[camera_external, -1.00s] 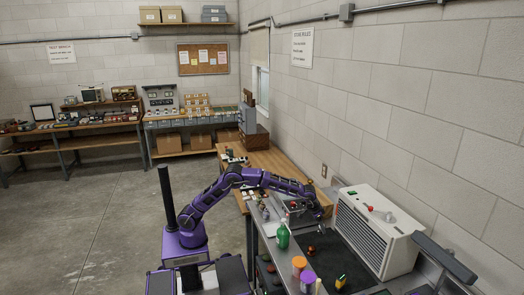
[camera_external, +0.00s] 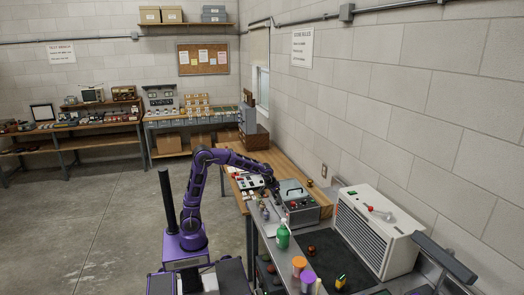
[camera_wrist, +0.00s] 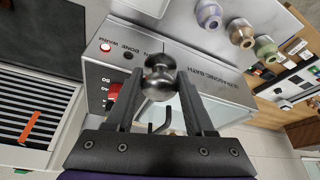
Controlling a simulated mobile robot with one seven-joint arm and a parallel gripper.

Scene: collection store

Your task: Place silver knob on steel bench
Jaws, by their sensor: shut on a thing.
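The silver knob (camera_wrist: 160,78) is round and shiny, held between the two finger tips of my gripper (camera_wrist: 160,90) in the wrist view. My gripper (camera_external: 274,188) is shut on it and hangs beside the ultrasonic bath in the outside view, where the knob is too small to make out. The steel bench (camera_external: 267,240) runs along the right wall and carries the bath. Its pale grey top (camera_wrist: 195,38) shows past the bath in the wrist view.
The grey ultrasonic bath (camera_external: 297,207) stands close to my gripper. A green bottle (camera_external: 282,237), purple and orange-lidded jars (camera_external: 299,265), a dark mat (camera_external: 325,256) and a white vented unit (camera_external: 372,230) occupy the nearer bench. Several small knobs (camera_wrist: 240,36) stand beyond the bath.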

